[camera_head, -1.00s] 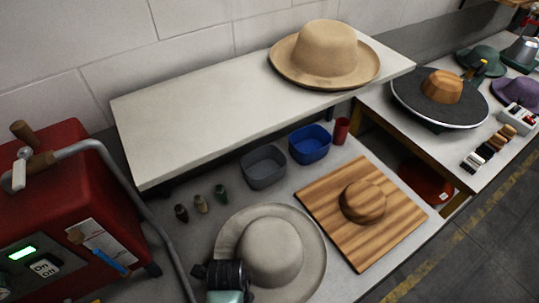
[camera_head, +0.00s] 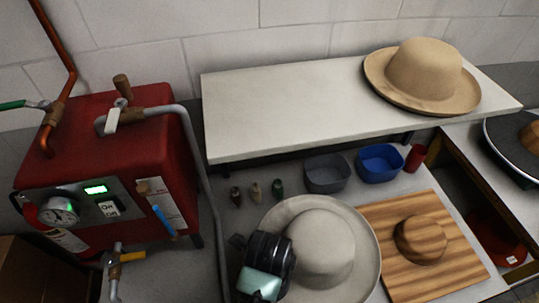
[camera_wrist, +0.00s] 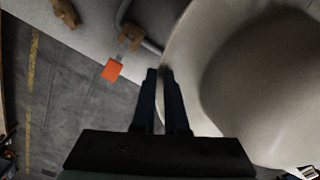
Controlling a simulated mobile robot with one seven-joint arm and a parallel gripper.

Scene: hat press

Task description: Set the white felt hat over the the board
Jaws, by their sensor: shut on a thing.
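The white felt hat (camera_head: 325,243) is in the lower middle of the head view, brim spread out and crown up. In the wrist view the hat (camera_wrist: 215,75) fills the right side. My gripper (camera_wrist: 160,75) is shut on the hat's brim at its left edge; in the head view my wrist hides that part of the brim. The board (camera_head: 450,264) is a striped wooden square with a round wooden block (camera_head: 420,240) on it. It lies just right of the hat, whose brim comes close to or overlaps its left edge; I cannot tell if they touch.
A raised white shelf (camera_head: 300,105) behind carries a tan hat (camera_head: 425,75). Under its front edge stand a grey bin (camera_head: 326,174), a blue bin (camera_head: 381,164), a red cup (camera_head: 416,158) and small spools (camera_head: 256,192). A red machine (camera_head: 110,160) with a grey hose stands left.

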